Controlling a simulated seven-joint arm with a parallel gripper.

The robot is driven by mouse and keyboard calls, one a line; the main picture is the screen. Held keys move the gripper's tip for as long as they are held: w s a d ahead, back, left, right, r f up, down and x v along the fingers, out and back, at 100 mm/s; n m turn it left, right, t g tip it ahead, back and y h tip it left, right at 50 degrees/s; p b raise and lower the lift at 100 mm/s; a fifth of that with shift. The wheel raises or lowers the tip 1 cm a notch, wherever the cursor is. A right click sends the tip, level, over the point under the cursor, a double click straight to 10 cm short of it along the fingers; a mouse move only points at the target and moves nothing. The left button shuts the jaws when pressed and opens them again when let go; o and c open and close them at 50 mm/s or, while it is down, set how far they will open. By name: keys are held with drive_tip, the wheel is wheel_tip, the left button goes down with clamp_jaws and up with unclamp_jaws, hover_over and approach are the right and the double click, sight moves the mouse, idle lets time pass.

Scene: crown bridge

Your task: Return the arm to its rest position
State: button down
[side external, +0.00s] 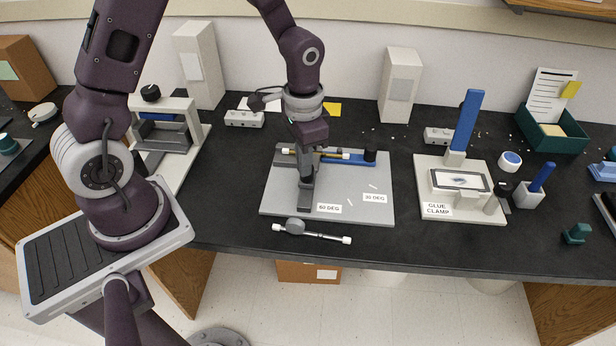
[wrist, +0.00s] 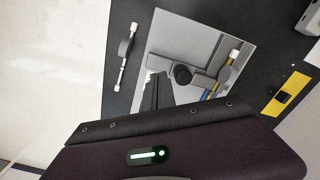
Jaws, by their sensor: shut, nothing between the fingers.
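My arm reaches over the bench from the left. My gripper (side external: 307,178) points down over the grey plate (side external: 350,205) with the 60 DEG and 30 DEG labels. In the wrist view its dark fingers (wrist: 157,92) are together and hold nothing. A blue bar (side external: 334,158) with a yellow and white rod lies along the back of the plate, partly hidden by my gripper. I cannot tell whether the fingertips touch the plate's fixture.
A rod with a round grey piece (side external: 318,234) lies in front of the plate. The glue clamp (side external: 460,188) stands to the right and a white-framed press (side external: 165,135) to the left. Tall white boxes (side external: 400,85) stand at the back. Bare black bench shows between the stations.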

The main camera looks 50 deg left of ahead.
drive_tip(key=shift+r, duration=1)
drive_tip(key=s+r+n+t, duration=0.1)
drive_tip(key=s+r+t, duration=0.1)
drive_tip(key=s+r, duration=0.35)
drive_tip(key=s+r+n+t, duration=0.1)
drive_tip(key=s+r, duration=0.1)
drive_tip(key=r, duration=0.7)
drive_tip(key=s+d+r+n+t, duration=0.1)
drive_tip(key=s+r, duration=0.4)
drive_tip(key=s, duration=0.5)
drive_tip(key=shift+r+t, duration=0.15)
drive_tip(key=shift+t, duration=0.65)
